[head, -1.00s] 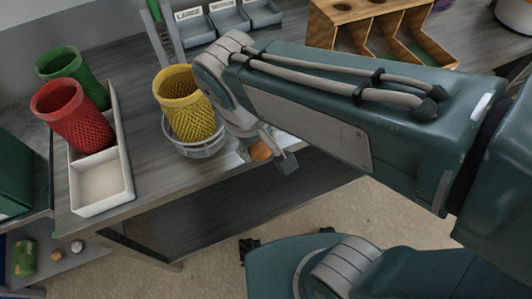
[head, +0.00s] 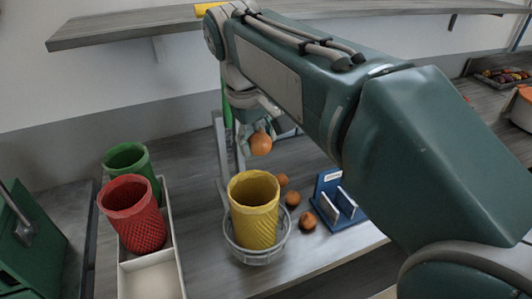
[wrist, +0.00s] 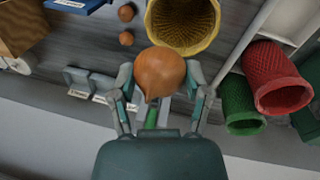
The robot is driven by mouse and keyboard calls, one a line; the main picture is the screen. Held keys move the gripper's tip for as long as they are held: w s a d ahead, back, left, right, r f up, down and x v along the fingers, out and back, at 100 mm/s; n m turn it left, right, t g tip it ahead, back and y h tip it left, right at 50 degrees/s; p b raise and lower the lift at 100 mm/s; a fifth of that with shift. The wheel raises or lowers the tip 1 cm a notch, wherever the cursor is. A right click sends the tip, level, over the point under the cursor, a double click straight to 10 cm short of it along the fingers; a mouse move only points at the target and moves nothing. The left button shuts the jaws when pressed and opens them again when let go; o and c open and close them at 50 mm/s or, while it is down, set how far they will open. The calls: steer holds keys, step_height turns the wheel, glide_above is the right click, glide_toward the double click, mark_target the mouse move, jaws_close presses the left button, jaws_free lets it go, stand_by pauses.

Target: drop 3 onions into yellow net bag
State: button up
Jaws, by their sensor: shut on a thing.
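My gripper (head: 250,138) is shut on an onion (head: 260,144), held up in the air behind and above the yellow net bag. The held onion also shows between the fingers in the wrist view (wrist: 160,73). The yellow net bag (head: 254,212) stands upright and open-topped in a grey wire ring holder on the counter. In the wrist view its open mouth (wrist: 182,22) lies just beyond the held onion; I see no onion inside it. Several loose onions (head: 292,199) lie on the counter right of the bag.
A red net bag (head: 136,215) and a green net bag (head: 129,160) stand in a white tray (head: 152,279) at left. A blue holder (head: 338,203) stands right of the loose onions. A wooden shelf (head: 130,28) runs above the counter.

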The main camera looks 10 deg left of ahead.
mark_target(254, 137)
steer(key=f, duration=0.5)
steer(key=shift+d, duration=0.4)
steer(key=shift+a+f, duration=0.4)
steer(key=shift+f, duration=0.05)
steer(key=o, duration=1.1)
steer(key=shift+d, duration=0.3)
steer(key=shift+a, duration=0.15)
steer(key=r, duration=0.4)
steer(key=s+a+r, duration=0.1)
steer(key=r, duration=0.6)
steer(key=shift+s+a+r, duration=0.15)
steer(key=shift+a+r, duration=0.1)
steer(key=shift+r, duration=0.15)
steer(key=s+d+f+m+t+y, duration=0.1)
steer(key=s+d+f+m, duration=0.15)
steer(key=d, duration=0.55)
steer(key=s+d+f+m+t, duration=0.1)
steer(key=s+d+f+m, duration=0.15)
steer(key=d, duration=0.55)
steer(key=s+d+f+m+t, duration=0.2)
steer(key=s+d+f+m, duration=0.2)
steer(key=s+d+f, duration=0.3)
step_height(254, 137, down, 5)
steer(key=d, duration=0.2)
steer(key=shift+s+d, duration=0.4)
